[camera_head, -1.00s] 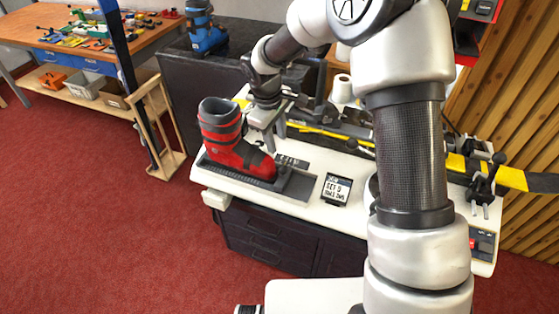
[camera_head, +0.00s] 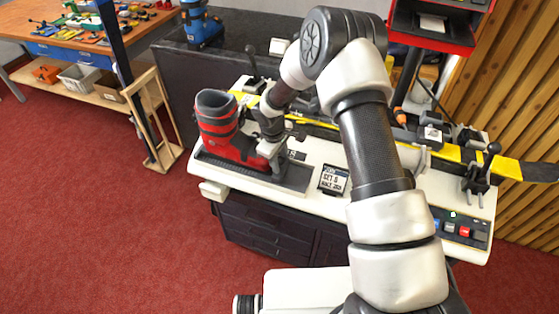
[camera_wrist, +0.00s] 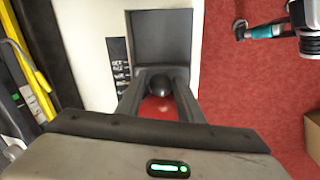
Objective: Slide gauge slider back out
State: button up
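The red and grey ski boot (camera_head: 222,130) stands on the dark base plate (camera_head: 285,182) at the left of the white bench, its toe to the right. My gripper (camera_head: 272,152) is low at the toe, pointing down. In the wrist view, the two fingers of my gripper (camera_wrist: 160,88) stand either side of a round black knob (camera_wrist: 159,85), which appears to belong to the gauge slider. Red shows between the fingers below it, and a grey recessed track (camera_wrist: 162,38) lies beyond. Whether the fingers press on the knob is unclear. My gripper hides most of the slider in the head view.
A small sign (camera_head: 333,180) stands just right of the plate. A long yellow and black ski (camera_head: 440,152) lies along the back of the bench. A clamp (camera_head: 480,170) and a button panel (camera_head: 465,230) are at the right end.

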jog(key=shift+f, duration=0.1)
grip_shut()
jog(key=s+d, duration=0.1)
jog(key=d, duration=0.1)
jog(key=s+d, duration=0.1)
jog(key=d, duration=0.2)
jog(key=s+d+b, duration=0.1)
jog(key=d, duration=0.1)
jog(key=shift+d, duration=0.25)
grip_release()
jog(key=shift+d, duration=0.1)
jog(key=shift+r, duration=0.2)
notch_tip(320, 180, up, 17)
jog(key=s+a, duration=0.2)
jog(key=shift+s+f, duration=0.15)
jog(key=shift+s, duration=0.25)
